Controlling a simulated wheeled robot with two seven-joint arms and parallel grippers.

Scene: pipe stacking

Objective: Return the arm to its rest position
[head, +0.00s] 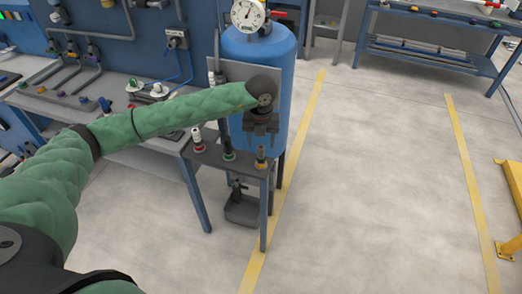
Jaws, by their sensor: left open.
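My left arm reaches in from the left, and my left gripper (262,137) hangs pointing down in front of a blue tank. The gripper is open, and I see nothing between its fingers. Below it is a small grey-topped stand (214,158) with blue legs. The gripper is above the orange-yellow fitting in the picture; the gap is hard to judge. My right gripper is not in view.
The blue tank (261,62) with a round gauge (247,14) stands close behind the stand. A workbench (68,104) with pipe parts runs along the left. Another bench (430,50) is at the back right. The floor (370,190) on the right is clear, with yellow lines.

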